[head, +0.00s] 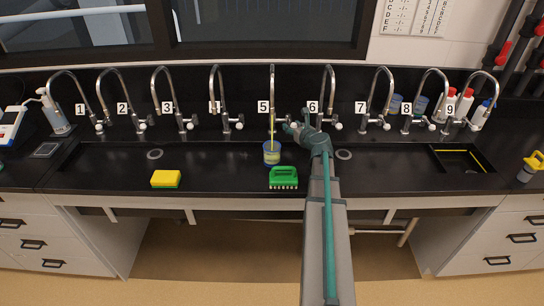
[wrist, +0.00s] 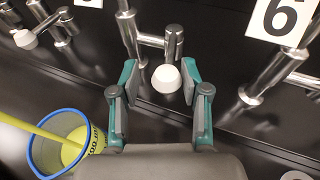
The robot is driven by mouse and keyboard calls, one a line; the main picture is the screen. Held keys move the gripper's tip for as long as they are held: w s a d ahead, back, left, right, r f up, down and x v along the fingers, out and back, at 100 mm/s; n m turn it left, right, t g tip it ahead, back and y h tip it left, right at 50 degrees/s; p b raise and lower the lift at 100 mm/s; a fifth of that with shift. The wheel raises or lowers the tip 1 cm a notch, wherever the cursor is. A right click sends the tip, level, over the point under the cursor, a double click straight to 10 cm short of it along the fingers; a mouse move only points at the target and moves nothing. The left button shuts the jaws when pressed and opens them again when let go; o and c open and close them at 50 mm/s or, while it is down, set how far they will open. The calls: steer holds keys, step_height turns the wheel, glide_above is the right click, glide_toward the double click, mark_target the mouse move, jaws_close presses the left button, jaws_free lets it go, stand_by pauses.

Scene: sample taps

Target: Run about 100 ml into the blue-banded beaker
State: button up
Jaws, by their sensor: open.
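The blue-banded beaker (head: 271,158) stands upright in the dark sink trough under tap 5 (head: 272,90). A thin yellow stream runs from the tap's spout into it, and yellow liquid lies in its lower part. My gripper (head: 296,126) is at tap 5's valve. In the wrist view my open gripper (wrist: 160,80) has one finger on each side of the white knob (wrist: 167,79), with gaps visible.
A green brush (head: 283,177) lies on the front ledge just right of the beaker. A yellow sponge (head: 165,179) lies further left. Taps 4 (head: 216,90) and 6 (head: 329,90) flank tap 5. The trough left of the beaker is clear.

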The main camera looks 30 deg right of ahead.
steer(key=shift+w+a+p, duration=0.15)
steer(key=shift+a+p, duration=0.15)
steer(key=shift+a, duration=0.2)
steer(key=p+v, duration=0.1)
steer(key=v, duration=0.6)
stand_by(0.4)
steer(key=shift+w, duration=0.1)
